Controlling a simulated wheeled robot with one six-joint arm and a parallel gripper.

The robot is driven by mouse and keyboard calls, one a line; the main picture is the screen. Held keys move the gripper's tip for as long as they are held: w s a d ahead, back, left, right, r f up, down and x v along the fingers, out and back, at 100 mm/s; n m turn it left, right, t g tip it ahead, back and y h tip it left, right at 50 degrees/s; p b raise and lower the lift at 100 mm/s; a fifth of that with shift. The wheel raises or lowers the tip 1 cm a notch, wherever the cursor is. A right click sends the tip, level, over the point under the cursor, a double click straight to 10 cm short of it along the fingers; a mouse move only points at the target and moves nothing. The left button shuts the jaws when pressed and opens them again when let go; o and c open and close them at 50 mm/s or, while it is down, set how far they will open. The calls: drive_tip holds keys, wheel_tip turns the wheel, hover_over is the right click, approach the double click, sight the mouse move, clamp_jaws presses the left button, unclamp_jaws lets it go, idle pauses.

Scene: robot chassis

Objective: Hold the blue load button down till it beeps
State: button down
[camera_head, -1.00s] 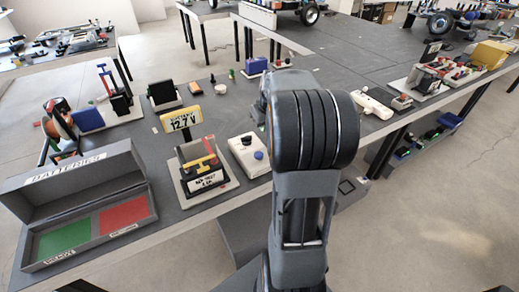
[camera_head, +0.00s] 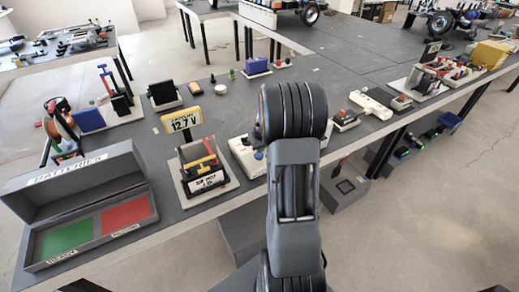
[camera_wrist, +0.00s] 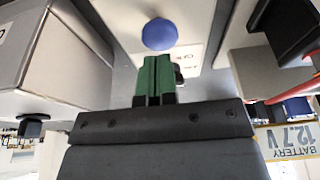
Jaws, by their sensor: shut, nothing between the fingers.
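The blue load button (camera_wrist: 159,34) is a round knob on a white box (camera_wrist: 196,22) in the wrist view. In the head view the button (camera_head: 259,155) shows just left of my arm, on the white box (camera_head: 241,160) that my arm partly covers. My gripper (camera_wrist: 156,62) has green fingers, shut together and empty. In the wrist view the fingertips point at the button, with a small gap in the picture between them. I cannot tell whether they touch. My gripper is hidden behind my arm in the head view.
A battery stand with a yellow 12.7 V display (camera_head: 181,121) stands left of the white box. A grey batteries case (camera_head: 80,165) with green and red pads lies further left.

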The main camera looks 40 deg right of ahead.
drive_tip(key=shift+f, duration=0.75)
drive_tip(key=shift+f, duration=0.1)
